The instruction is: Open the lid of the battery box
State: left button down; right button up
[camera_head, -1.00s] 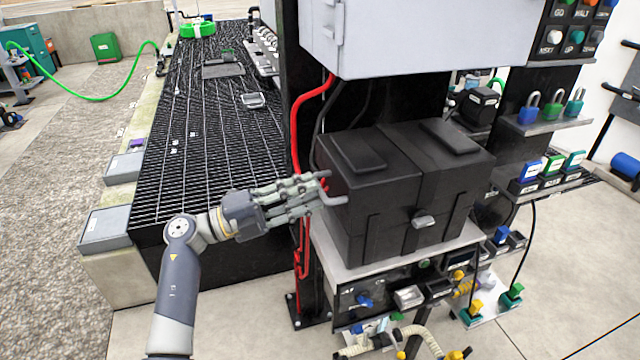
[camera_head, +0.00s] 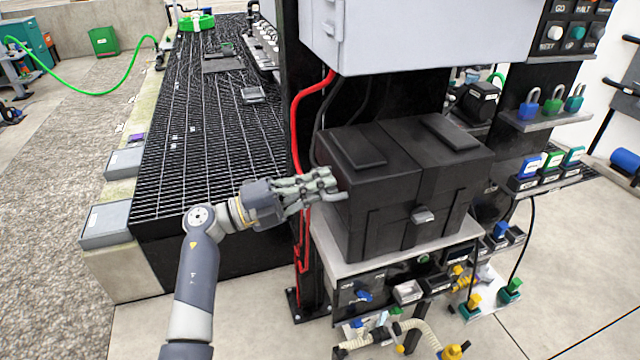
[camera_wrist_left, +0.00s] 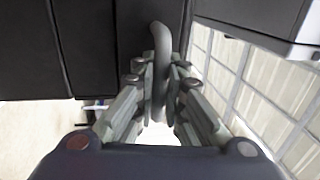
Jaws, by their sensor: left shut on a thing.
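The black battery box (camera_head: 370,221) stands on a grey shelf, with its lid (camera_head: 405,146) down on top. A small grey latch (camera_head: 424,215) sits on its front. My left gripper (camera_head: 334,184) is at the left side of the box, shut on the curved grey side handle. In the left wrist view the handle (camera_wrist_left: 160,55) runs between the two sets of fingers (camera_wrist_left: 160,88), with the dark box side behind it. The fingers hide much of the handle in the head view. My right gripper is out of view.
A grey cabinet (camera_head: 420,35) hangs close above the box. Red pipes (camera_head: 300,130) run down a black post left of it. Padlocks (camera_head: 552,105) sit on a shelf at the right.

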pick_arm(q)
jog(key=shift+r+p, duration=0.35)
jog(key=shift+p, duration=0.1)
jog(key=w+r+n+p, duration=0.1)
jog(key=r+n+p, duration=0.1)
jog(key=p, duration=0.2)
jog(key=w+a+r+n+t+p, duration=0.1)
jog(key=w+r+n+p, duration=0.1)
jog(key=r+n+p, duration=0.1)
jog(key=w+r+n+y+p, duration=0.1)
jog(key=r+n+p, duration=0.1)
jog(key=p, duration=0.3)
jog(key=shift+w+a+r+n+t, duration=0.2)
jog(key=shift+w+r+n+t, duration=0.05)
jog(key=shift+r+n+t, duration=0.15)
jog(key=w+a+r+n+y+p, duration=0.1)
jog(key=w+a+r+n+p, duration=0.2)
jog(key=w+n, duration=0.5)
jog(key=shift+w+n+t+y, duration=0.3)
jog(key=shift+w+n+t, duration=0.1)
jog(key=shift+w, duration=0.25)
jog(key=shift+a, duration=0.1)
jog(key=c, duration=1.8)
grip_release()
jog(key=shift+o, duration=0.7)
jog(key=shift+s+a+r, duration=0.1)
jog(key=shift+a+r, duration=0.05)
jog(key=shift+a, duration=0.1)
jog(key=shift+d, duration=0.1)
